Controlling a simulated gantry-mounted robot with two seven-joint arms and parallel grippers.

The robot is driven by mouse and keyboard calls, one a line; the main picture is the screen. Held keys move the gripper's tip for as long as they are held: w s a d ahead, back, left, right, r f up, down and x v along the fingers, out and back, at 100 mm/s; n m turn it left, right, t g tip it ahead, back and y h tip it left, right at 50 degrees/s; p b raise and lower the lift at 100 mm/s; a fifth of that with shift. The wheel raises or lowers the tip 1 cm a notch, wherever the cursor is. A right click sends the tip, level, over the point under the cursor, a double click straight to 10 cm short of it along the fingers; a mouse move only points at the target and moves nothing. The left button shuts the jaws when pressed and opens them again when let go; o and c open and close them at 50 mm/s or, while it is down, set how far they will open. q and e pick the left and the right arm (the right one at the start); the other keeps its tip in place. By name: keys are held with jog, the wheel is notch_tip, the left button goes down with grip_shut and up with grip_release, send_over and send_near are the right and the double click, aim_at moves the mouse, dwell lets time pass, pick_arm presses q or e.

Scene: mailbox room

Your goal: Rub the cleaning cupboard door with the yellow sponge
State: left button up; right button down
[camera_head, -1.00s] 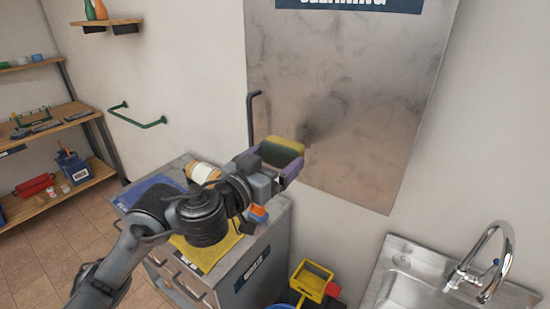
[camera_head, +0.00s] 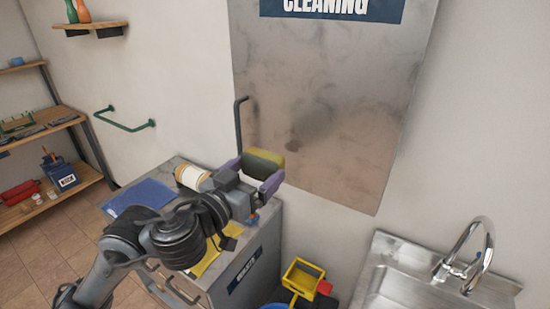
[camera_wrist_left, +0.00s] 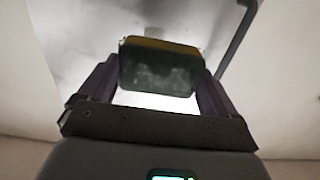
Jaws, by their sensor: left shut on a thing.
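The cleaning cupboard door (camera_head: 340,80) is a grey metal panel on the wall with dark smudges and a dark bar handle (camera_head: 239,125) at its left edge. My left gripper (camera_head: 259,172) is shut on the yellow sponge (camera_head: 265,160), which has a dark green side. The sponge is in front of the door's lower left part; I cannot tell whether it touches. In the left wrist view the sponge (camera_wrist_left: 160,66) sits between the two purple fingers, its dark, speckled face toward the camera. The door (camera_wrist_left: 90,45) is behind it. My right gripper is not in view.
A grey drawer cabinet (camera_head: 255,266) stands below, with a blue cloth (camera_head: 145,192), a yellow cloth (camera_head: 207,257) and a roll (camera_head: 190,176) on top. A sink with a tap (camera_head: 480,255) is at the right. A yellow wringer (camera_head: 302,277) stands between. A green rail (camera_head: 125,122) is on the wall.

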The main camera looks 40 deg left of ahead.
pick_arm(q)
jog(key=shift+w, duration=0.15)
jog(key=shift+w+a+f+b, duration=0.15)
jog(key=shift+w+b, duration=0.3)
jog(key=shift+w, duration=0.4)
jog(key=shift+w+a+r+b, duration=0.1)
jog(key=shift+w+b, duration=0.35)
jog(key=shift+w, duration=0.35)
jog(key=shift+w+a+b, duration=0.2)
jog(key=shift+w+b, duration=0.35)
jog(key=shift+w, duration=0.95)
jog(key=shift+w+a+b, duration=0.2)
jog(key=shift+w+b, duration=0.2)
jog(key=shift+w, duration=0.6)
jog(key=shift+w+d+b, duration=0.15)
jog(key=shift+d+b, duration=0.3)
jog(key=shift+d, duration=1.35)
jog(key=shift+w+d, duration=0.15)
jog(key=shift+d, duration=0.05)
